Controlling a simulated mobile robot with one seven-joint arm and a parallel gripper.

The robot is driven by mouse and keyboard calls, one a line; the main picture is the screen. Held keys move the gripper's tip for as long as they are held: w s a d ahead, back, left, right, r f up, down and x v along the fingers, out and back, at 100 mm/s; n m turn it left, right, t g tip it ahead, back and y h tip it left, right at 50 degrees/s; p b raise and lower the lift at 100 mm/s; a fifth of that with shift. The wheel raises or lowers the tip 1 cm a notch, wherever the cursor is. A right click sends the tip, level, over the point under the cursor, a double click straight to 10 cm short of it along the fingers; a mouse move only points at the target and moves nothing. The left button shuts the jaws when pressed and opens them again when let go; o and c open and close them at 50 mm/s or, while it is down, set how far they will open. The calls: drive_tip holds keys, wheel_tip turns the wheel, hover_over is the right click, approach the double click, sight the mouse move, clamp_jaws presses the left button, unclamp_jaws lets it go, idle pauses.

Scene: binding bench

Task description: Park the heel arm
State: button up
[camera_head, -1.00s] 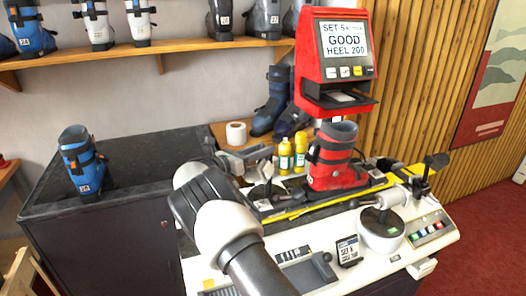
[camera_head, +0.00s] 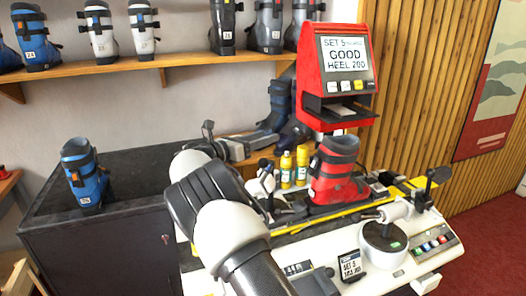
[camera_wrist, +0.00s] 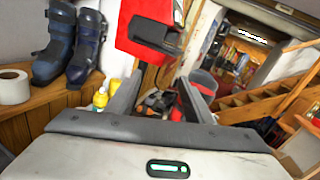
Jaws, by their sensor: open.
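A red ski boot (camera_head: 335,172) stands upright on the white bench (camera_head: 415,262). A black-knobbed arm (camera_head: 266,178) stands left of the boot, partly behind my arm. Another black-knobbed arm (camera_head: 428,188) stands to its right. I cannot tell for sure which of them is the heel arm. My gripper (camera_head: 268,140) is above and behind the left-hand arm, touching nothing that I can see. In the wrist view my gripper (camera_wrist: 160,97) is open, with nothing held between its fingers. The red boot's grey cuff (camera_wrist: 204,82) shows beyond the right finger.
A red display unit (camera_head: 345,75) reads "GOOD, HEEL 200" behind the boot. Two yellow bottles (camera_head: 294,167) stand close to my gripper. A blue boot (camera_head: 84,175) stands on the dark counter (camera_head: 135,172), otherwise mostly clear. A white roll (camera_wrist: 14,86) and dark boots (camera_wrist: 72,46) are near.

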sight(271, 185)
drive_tip(key=shift+r, duration=0.45)
